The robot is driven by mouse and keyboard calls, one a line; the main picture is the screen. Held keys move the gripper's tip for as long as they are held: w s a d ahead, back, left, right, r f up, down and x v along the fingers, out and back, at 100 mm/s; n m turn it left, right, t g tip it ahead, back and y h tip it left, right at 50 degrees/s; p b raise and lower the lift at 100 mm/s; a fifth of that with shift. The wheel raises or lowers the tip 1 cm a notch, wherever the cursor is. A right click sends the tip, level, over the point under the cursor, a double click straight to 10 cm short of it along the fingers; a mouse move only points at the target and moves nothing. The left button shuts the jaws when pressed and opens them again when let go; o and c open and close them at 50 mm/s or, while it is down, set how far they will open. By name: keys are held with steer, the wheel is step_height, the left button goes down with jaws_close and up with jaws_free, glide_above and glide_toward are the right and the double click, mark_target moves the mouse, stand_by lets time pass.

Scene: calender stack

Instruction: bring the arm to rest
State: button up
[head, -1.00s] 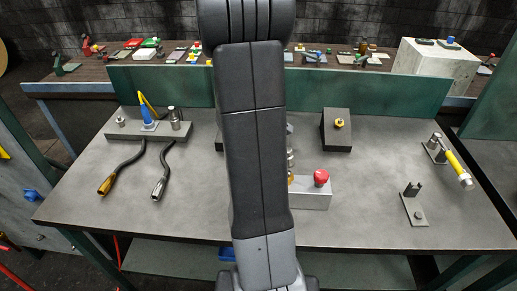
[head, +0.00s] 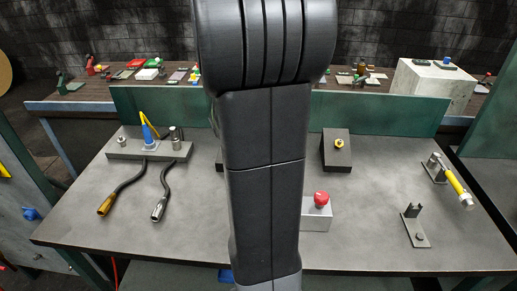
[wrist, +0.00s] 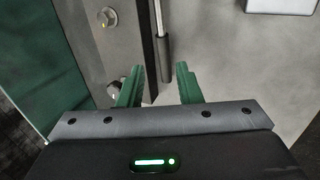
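My gripper (wrist: 160,86) shows in the wrist view with its two green fingers spread apart and nothing between them. Beyond the fingers are a dark bar and a grey rod (wrist: 162,45) over the grey tabletop. I cannot tell whether the fingers touch anything. In the head view my arm stands upright across the middle of the picture and hides the centre of the table. My gripper is not visible in the head view.
The grey table (head: 370,235) carries a block with a blue-and-yellow piece (head: 149,135), two curved hoses, a red knob (head: 321,199) on a grey box, a dark block (head: 336,160) and a yellow-handled tool (head: 457,186). A green panel (head: 390,113) runs behind.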

steer(key=x, duration=1.1)
steer(key=shift+w+f+b, duration=0.2)
steer(key=shift+w+b, duration=0.05)
steer(key=shift+b, duration=0.15)
steer(key=shift+r, duration=0.7)
steer(key=shift+s, duration=0.1)
